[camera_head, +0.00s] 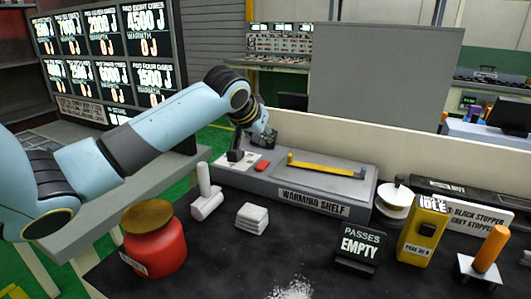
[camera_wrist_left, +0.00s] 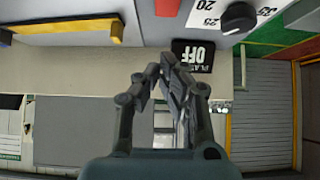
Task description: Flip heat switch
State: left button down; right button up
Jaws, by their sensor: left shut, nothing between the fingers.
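The warming shelf (camera_head: 312,209) is a grey slab with a label on its front and a white panel at its left end. The panel carries a black knob (camera_head: 236,155) and a red switch (camera_head: 262,166). The left wrist view shows the red switch (camera_wrist_left: 168,8), the knob (camera_wrist_left: 238,18) beside a number scale, and a black sign (camera_wrist_left: 192,55) reading PLATE OFF upside down. My left gripper (camera_head: 268,138) is shut and empty above the back of the panel. In the wrist view its fingertips (camera_wrist_left: 168,68) are by the sign; I cannot tell if they touch. My right gripper is not in view.
A yellow bar (camera_head: 326,166) lies across the shelf. White cylinders (camera_head: 206,195), a white stack (camera_head: 252,218), a red jar (camera_head: 155,240), a PASSES EMPTY sign (camera_head: 360,246) and a yellow device (camera_head: 422,232) stand on the dark table. A low pale wall (camera_head: 330,138) runs behind.

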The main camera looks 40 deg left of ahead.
aim_at(263, 165)
pick_arm(q)
jog(key=shift+w+f, duration=0.2)
jog(key=shift+f, duration=2.05)
jog(key=shift+f+p, duration=0.1)
jog(key=shift+p, duration=0.2)
jog(key=shift+s+d+p, duration=0.1)
jog(key=shift+s+p, duration=0.35)
jog(key=shift+p, duration=0.3)
jog(key=shift+s+r+p, duration=0.2)
jog(key=shift+p, duration=0.1)
jog(key=shift+d+f, duration=0.1)
